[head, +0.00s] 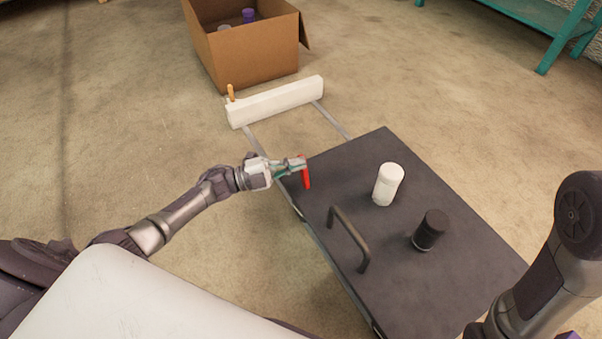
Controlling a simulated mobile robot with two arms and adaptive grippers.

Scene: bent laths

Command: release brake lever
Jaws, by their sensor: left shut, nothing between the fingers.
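A red lever (307,178), which looks like the brake lever, stands at the left edge of a dark flat cart top (400,265) in the head view. My left gripper (301,163) is shut, with its fingertips right at the upper end of the lever. I cannot tell whether they touch it. The lever's base is small and hard to make out. My right arm comes in at the lower right, and its gripper is out of the picture.
A white bottle (388,184), a dark jar (430,230) and a dark handle (349,238) are on the cart top. Beyond the cart are a white beam (277,101) with an orange peg (231,92) and an open cardboard box (252,54). A teal bench (535,15) stands at the upper right.

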